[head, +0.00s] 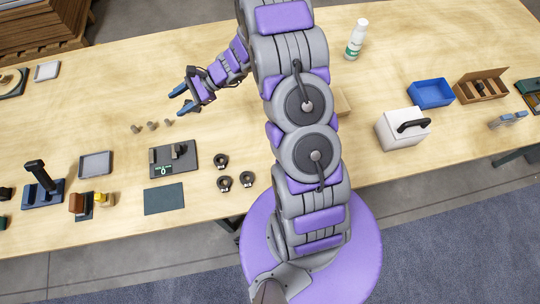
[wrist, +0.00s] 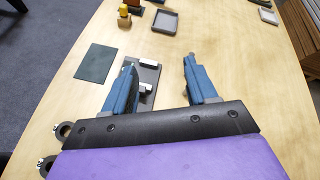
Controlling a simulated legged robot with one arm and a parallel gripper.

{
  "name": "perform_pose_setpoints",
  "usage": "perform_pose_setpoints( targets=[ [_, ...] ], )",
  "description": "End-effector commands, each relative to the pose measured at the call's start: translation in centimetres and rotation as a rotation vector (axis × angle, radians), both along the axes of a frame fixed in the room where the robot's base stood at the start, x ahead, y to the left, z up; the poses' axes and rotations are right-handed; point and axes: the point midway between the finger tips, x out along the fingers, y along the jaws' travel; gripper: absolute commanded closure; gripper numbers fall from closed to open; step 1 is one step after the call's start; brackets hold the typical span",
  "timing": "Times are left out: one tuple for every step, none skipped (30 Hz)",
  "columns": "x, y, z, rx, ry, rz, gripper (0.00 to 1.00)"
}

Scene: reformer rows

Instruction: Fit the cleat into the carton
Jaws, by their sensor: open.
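My gripper (head: 180,100) is open above the left part of the table, its two blue fingers spread with nothing between them. It also shows in the wrist view (wrist: 160,78). An open brown carton (head: 482,86) with inner dividers stands at the far right of the table, well away from my gripper. I cannot tell for sure which object is the cleat. A dark grey device (head: 173,160) with a green display and small upright parts lies near my gripper. In the wrist view the left finger partly hides this device (wrist: 150,75).
Several small brown pegs (head: 152,125) and three black rings (head: 223,184) lie near the device. A blue bin (head: 431,93), white handled box (head: 402,129) and white bottle (head: 356,40) stand right.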

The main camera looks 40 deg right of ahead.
Motion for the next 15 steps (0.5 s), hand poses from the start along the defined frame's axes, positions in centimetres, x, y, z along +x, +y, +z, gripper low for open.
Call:
perform_pose_setpoints(
  targets=[
    [-1.1,0.8,1.8,-0.026,-0.028,0.058,0.43],
    [-1.9,1.3,2.7,-0.042,-0.042,0.095,0.43],
    [-3.0,1.8,3.8,-0.064,-0.062,0.144,0.43],
    [-3.9,2.2,4.6,-0.080,-0.074,0.179,0.43],
    [-4.7,2.6,5.3,-0.096,-0.087,0.215,0.43],
    [-6.0,3.0,6.3,-0.118,-0.104,0.263,0.43],
    [-6.9,3.3,7.0,-0.134,-0.114,0.298,0.43],
    [-7.9,3.6,7.7,-0.152,-0.127,0.334,0.43],
    [-9.2,3.9,8.5,-0.175,-0.143,0.381,0.43],
    [-10.1,4.0,9.1,-0.193,-0.155,0.415,0.43],
    [-11.0,4.1,9.8,-0.213,-0.169,0.449,0.43],
    [-12.4,4.3,10.5,-0.237,-0.184,0.496,0.43],
    [-13.4,4.4,11.0,-0.255,-0.195,0.530,0.43],
    [-14.4,4.4,11.6,-0.275,-0.207,0.564,0.43],
    [-15.8,4.4,12.1,-0.300,-0.219,0.610,0.43]
  ],
)
